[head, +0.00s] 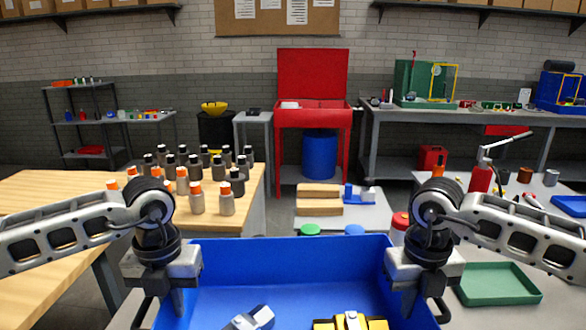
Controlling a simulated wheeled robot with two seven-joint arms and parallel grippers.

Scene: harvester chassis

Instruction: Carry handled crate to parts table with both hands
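The blue crate (290,252) is close in front of me at the bottom centre, its near side cut off by the frame. In it lie a grey-and-blue part (250,319) and a yellow part (350,322). My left gripper (165,298) is at the crate's left side wall and my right gripper (422,298) is at its right side wall, both pointing down. Each has a finger just inside the wall. Dark curved pieces beside them look like handles, but the fingers' hold is partly hidden. I cannot tell which table is the parts table.
A wooden table (60,190) with several orange- and black-capped bottles is at the left. A grey table with wooden blocks (320,192) is beyond the crate. A green tray (497,284) lies at the right. A red cabinet (312,118) and a grey bench (470,117) stand behind.

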